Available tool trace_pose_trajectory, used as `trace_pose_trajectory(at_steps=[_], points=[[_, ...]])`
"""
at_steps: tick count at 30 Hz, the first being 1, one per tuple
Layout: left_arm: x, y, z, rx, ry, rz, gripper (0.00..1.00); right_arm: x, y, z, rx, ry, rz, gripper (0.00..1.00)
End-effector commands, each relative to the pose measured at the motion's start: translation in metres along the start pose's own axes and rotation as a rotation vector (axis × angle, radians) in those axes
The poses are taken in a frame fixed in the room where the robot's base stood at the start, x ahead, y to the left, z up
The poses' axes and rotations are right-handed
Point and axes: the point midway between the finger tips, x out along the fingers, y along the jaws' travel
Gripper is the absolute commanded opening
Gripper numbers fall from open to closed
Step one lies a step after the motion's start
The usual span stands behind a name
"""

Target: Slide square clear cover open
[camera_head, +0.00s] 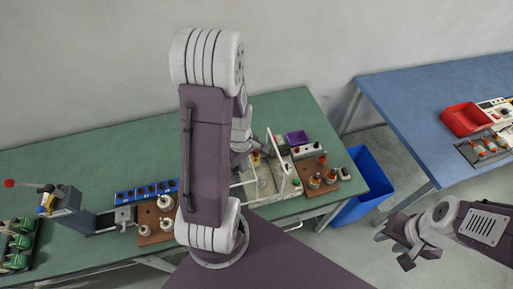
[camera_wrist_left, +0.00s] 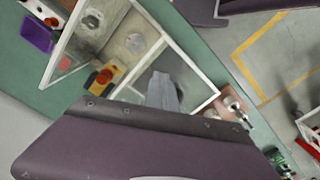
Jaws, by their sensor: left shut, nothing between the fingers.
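The square clear cover (camera_head: 279,168) has a white frame and stands over a winding station on the green table, right of my left arm. In the left wrist view its white frame (camera_wrist_left: 148,52) surrounds clear panes, with an orange part, a red knob and round metal parts visible through or beside them. My left gripper (camera_head: 238,157) is shut and empty, close to the left side of the frame and partly hidden behind my arm. Contact with the frame cannot be told. My right gripper (camera_head: 393,248) is open and empty, away from the table at the lower right.
A purple bin (camera_head: 298,138) stands behind the cover, and a brown board (camera_head: 318,180) with copper parts lies right of it. Blue blocks (camera_head: 146,192) and a brown board with pale parts lie left. A blue bin (camera_head: 362,185) stands on the floor between the green and blue tables.

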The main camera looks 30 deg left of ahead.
Motion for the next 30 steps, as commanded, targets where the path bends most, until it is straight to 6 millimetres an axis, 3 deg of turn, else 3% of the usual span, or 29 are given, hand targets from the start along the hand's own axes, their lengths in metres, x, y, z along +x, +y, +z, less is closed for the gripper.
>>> trace_pose_trajectory(at_steps=[10,14,24,30], points=[[0.0,-0.024,-0.013,-0.001,0.0,-0.001,0.0,-0.001,0.0,0.0,0.0,0.0,0.0,0.36],[-0.004,-0.022,-0.013,0.001,0.0,0.0,0.0,-0.004,0.0,-0.001,0.0,0.0,0.0,0.36],[-0.037,-0.019,-0.011,0.001,0.0,0.0,0.0,-0.037,-0.001,-0.004,0.0,0.0,0.0,0.36],[-0.036,-0.018,-0.011,0.0,0.0,0.0,0.0,-0.036,-0.001,-0.004,0.0,0.0,0.0,0.36]])
